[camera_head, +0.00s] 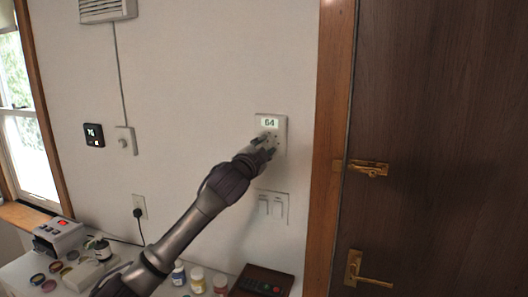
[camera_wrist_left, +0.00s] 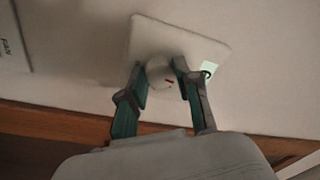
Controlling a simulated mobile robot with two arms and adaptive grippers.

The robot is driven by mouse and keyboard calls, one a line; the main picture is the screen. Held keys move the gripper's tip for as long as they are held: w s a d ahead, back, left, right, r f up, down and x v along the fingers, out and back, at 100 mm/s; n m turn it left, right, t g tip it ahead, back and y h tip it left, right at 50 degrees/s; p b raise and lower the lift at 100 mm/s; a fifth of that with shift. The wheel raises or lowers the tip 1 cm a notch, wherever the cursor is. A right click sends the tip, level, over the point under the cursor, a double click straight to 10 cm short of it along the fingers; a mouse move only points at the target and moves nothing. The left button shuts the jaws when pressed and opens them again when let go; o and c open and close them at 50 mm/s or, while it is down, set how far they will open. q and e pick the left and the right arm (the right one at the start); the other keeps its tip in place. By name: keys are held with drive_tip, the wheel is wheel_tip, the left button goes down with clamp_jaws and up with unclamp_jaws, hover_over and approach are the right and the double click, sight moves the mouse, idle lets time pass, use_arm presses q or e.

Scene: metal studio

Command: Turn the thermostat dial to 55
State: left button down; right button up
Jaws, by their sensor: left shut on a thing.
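The thermostat (camera_head: 281,121) is a pale square plate on the wall beside the door frame, and its lit display (camera_head: 270,123) reads 64. My left gripper (camera_head: 266,142) reaches up to it from the lower left and covers the dial in the head view. In the left wrist view the round white dial (camera_wrist_left: 158,74) with a small red mark sits on the thermostat plate (camera_wrist_left: 150,33). The fingers of my left gripper (camera_wrist_left: 161,68) are shut on the dial, one on each side. The greenish display is partly hidden by a finger there. My right gripper is out of view.
A switch plate (camera_head: 272,207) is on the wall below the thermostat. The wooden door frame (camera_head: 330,130) and dark door with brass handles (camera_head: 374,282) are to the right. A counter with small jars (camera_head: 197,279) and a dark box (camera_head: 262,282) stands below.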

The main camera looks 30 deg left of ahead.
use_arm(q)
drive_tip(key=shift+f+n, duration=0.15)
drive_tip(key=shift+n, duration=0.55)
drive_tip(key=c, duration=0.8)
unclamp_jaws()
drive_tip(key=r+v, duration=0.1)
drive_tip(key=v, duration=1.1)
drive_tip(key=shift+f, duration=0.4)
drive_tip(key=shift+w+d, duration=0.1)
